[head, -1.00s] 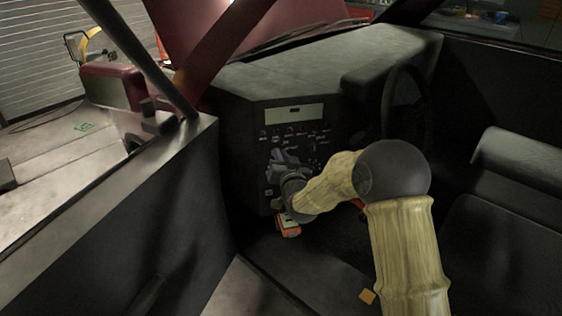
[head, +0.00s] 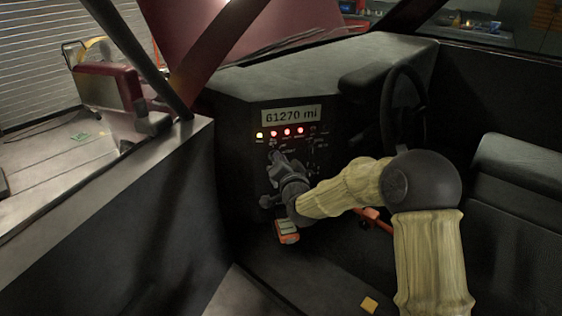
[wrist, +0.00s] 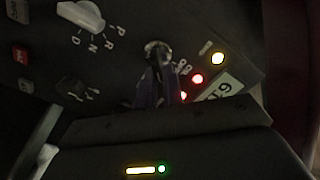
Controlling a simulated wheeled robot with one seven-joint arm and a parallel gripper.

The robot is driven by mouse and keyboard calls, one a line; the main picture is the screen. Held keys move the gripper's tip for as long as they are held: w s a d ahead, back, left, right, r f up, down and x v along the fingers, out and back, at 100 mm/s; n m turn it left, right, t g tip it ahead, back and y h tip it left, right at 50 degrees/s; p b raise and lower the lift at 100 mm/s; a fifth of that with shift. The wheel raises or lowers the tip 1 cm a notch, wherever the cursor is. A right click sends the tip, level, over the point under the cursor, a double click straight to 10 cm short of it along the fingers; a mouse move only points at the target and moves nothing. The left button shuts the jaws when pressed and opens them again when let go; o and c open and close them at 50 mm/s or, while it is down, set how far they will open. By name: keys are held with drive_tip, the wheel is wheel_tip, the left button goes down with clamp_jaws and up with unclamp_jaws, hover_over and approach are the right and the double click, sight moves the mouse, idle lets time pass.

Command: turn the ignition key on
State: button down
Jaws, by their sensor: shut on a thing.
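The ignition key (wrist: 150,88) shows in the wrist view as a dark, purplish piece at the round metal ignition switch (wrist: 157,50). My gripper (head: 276,158) is at the dashboard panel and shut on the key; its dark body fills the lower part of the wrist view and hides part of the key. In the head view the gripper and wrist cover the ignition switch. The dash display (head: 291,114) is lit and reads "61270 mi". A row of red and yellow warning lights (head: 287,132) glows below it, partly visible in the wrist view.
A pale selector knob (wrist: 84,14) marked P R N D and red buttons (wrist: 22,57) sit near the switch. The steering wheel (head: 402,108) is right of my wrist. A seat (head: 515,175) is at the right; a door panel (head: 110,215) is at the left.

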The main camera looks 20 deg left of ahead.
drive_tip(key=shift+d+f, duration=0.1)
drive_tip(key=c, duration=1.5)
unclamp_jaws()
drive_tip(key=shift+s, duration=0.1)
drive_tip(key=v, duration=1.7)
drive_tip(key=shift+s, duration=0.15)
